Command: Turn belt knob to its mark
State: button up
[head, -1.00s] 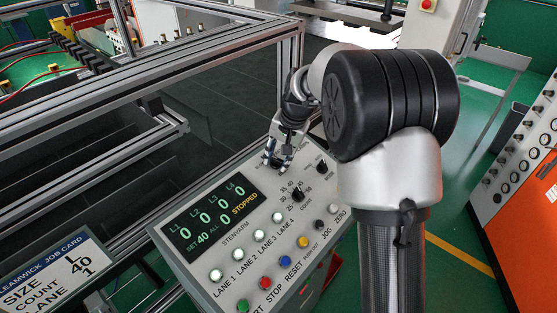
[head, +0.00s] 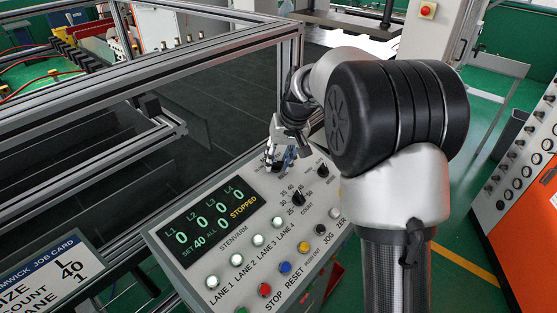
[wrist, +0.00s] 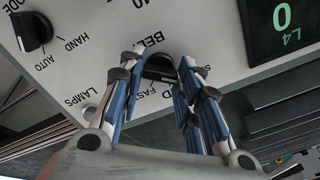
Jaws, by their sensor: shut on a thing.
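The belt knob (wrist: 160,68) is a black knob on the grey control panel (wrist: 190,30), under the lettering BELT in the wrist view. The word FAST and part of another label starting with S show beside it. My gripper (wrist: 162,64) is shut on the knob, one blue-padded finger at each side. In the head view my gripper (head: 279,160) reaches down to the upper edge of the panel and hides most of the knob.
The display (head: 210,222) reads zeros and STOPPED. A count knob (head: 298,198), a mode knob (head: 323,171) and coloured buttons (head: 284,267) share the panel. A job card (head: 50,275) is at lower left. Aluminium rails (head: 180,72) run behind the panel.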

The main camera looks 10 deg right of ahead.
jog(key=o, duration=1)
jog(key=shift+o, duration=0.2)
jog(key=v, duration=1.2)
jog(key=shift+f, duration=0.1)
